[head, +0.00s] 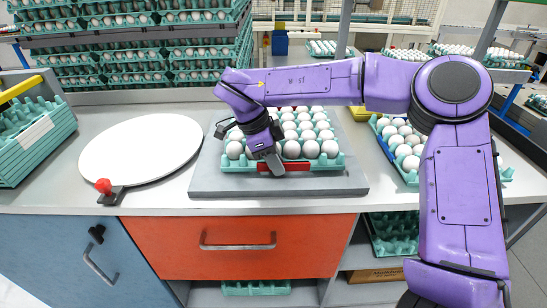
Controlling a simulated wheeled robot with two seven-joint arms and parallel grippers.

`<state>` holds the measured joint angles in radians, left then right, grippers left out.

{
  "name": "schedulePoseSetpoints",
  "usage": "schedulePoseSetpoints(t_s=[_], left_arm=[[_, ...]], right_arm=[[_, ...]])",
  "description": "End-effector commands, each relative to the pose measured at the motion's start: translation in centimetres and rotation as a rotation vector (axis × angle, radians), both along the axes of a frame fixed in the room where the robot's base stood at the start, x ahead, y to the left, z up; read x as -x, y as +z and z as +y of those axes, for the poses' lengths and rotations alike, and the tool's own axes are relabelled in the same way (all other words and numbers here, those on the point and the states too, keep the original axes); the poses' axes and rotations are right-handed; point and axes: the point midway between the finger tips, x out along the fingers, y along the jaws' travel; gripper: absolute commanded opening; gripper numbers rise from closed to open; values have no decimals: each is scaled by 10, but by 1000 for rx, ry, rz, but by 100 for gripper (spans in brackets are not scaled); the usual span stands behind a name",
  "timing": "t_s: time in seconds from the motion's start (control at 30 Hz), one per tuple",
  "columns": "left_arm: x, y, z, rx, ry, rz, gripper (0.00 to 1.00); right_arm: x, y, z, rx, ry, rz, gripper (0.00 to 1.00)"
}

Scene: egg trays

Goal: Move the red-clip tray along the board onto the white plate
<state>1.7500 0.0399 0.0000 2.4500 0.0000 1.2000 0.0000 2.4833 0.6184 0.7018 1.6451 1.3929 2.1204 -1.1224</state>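The red-clip tray (330,163) is teal, full of white eggs, and sits on the grey board (240,185). Its red clip (300,167) shows on the front edge. My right gripper (275,165) points down at the tray's front left, by the clip; its arm comes in from the right and hides part of the tray's back. I cannot tell whether its fingers are open, or touch the clip. The white plate (140,145) is a bare round disc to the left of the board. My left gripper is not in view.
A red knob on a dark clamp (103,186) stands at the plate's front edge. Another egg tray (409,175) with a blue clip lies to the right, partly behind my arm. Empty teal trays (30,145) are stacked at the far left. Stacked egg trays (140,50) stand behind the counter.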

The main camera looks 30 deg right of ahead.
Motion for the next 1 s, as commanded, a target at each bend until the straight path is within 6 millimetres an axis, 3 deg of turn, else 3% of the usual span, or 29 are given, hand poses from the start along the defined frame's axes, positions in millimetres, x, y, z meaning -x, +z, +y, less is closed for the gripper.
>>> schedulePoseSetpoints(t_s=[0.07, 0.13, 0.17, 1.0], left_arm=[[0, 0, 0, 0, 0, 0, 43], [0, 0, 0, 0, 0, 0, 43], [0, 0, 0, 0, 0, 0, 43], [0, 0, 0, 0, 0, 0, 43]], right_arm=[[0, 0, 0, 0, 0, 0, 18], [0, 0, 0, 0, 0, 0, 2], [0, 0, 0, 0, 0, 0, 0], [0, 1, 0, 0, 0, -1, 0]])
